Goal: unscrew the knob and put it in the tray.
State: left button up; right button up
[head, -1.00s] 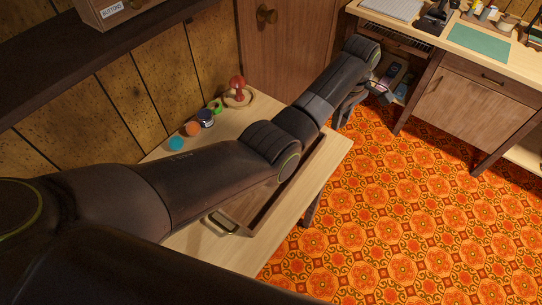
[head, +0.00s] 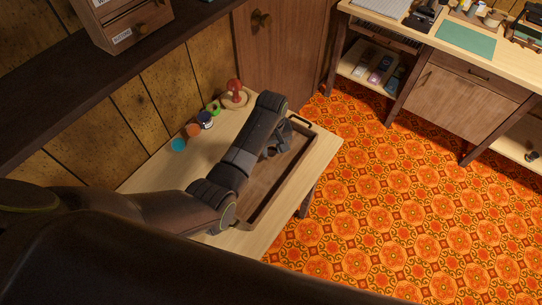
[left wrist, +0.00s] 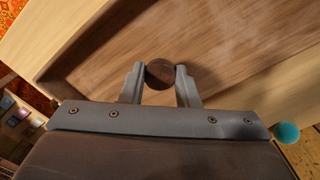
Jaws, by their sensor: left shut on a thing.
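My left gripper (head: 288,145) is over the far part of the wooden tray (head: 264,196), which lies on the light wooden table. In the left wrist view the left gripper (left wrist: 159,69) is shut on a round dark brown knob (left wrist: 159,78), held between its fingertips. The tray floor (left wrist: 245,62) shows behind the knob; I cannot tell how far above it the knob is. In the head view the knob is hidden by my gripper and arm. My right gripper is not in view.
A red pincushion-like piece (head: 235,92) and several small coloured spools or jars, including a teal one (head: 178,145), stand along the table's wall side. A cabinet door with a knob (head: 261,18) is behind. Patterned floor lies open at right.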

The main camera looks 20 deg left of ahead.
aim_at(272, 152)
pick_arm(q)
jog(key=shift+f, duration=2.25)
jog(key=o, duration=1.1)
jog(key=shift+f, duration=0.1)
jog(key=shift+r, duration=0.2)
notch_tip(272, 152, up, 12)
